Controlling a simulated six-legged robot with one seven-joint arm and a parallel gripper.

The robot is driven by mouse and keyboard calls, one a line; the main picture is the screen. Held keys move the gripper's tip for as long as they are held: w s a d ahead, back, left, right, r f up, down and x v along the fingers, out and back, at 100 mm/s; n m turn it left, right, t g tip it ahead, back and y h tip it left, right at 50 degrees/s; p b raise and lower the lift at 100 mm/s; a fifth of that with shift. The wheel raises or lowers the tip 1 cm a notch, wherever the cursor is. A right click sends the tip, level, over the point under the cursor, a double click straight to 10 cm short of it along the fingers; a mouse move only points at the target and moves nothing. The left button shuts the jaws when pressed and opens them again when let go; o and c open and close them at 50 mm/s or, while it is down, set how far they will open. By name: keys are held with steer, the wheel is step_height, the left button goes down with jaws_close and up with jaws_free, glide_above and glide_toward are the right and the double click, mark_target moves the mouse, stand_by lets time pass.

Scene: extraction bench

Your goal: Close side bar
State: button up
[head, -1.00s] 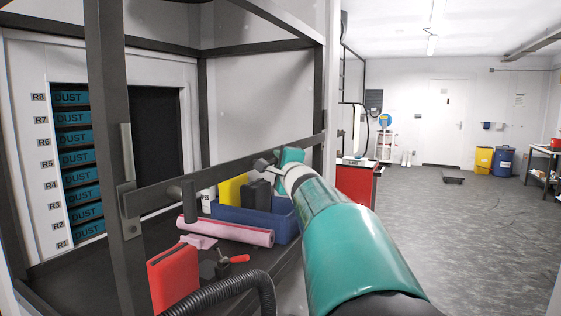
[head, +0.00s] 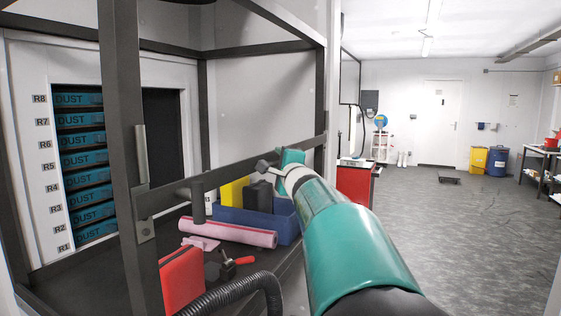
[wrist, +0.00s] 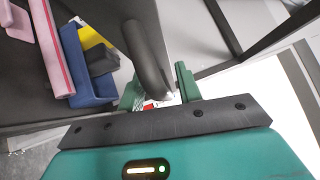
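The side bar (head: 232,176) is a dark flat bar slanting across the front of the bench frame. Its left end meets a bracket with a grey upright plate (head: 141,155) on the near post. A short dark peg (head: 197,203) hangs from it. My gripper (head: 284,160) is at the bar's right part in the head view, largely hidden by my arm. In the wrist view its green fingers (wrist: 160,92) stand apart. A dark curved rod (wrist: 147,55) runs down toward the gap between them; I cannot tell whether they touch it.
Behind the bar are a blue bin (head: 285,224) with yellow and black items, a pink roll (head: 230,232), a red box (head: 181,280) and a black hose (head: 240,292). Blue DUST trays (head: 80,160) fill the left rack. Open floor (head: 440,235) lies right.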

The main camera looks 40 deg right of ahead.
steer(key=v, duration=1.4)
steer(key=shift+s+r, duration=0.1)
steer(key=shift+s, duration=0.05)
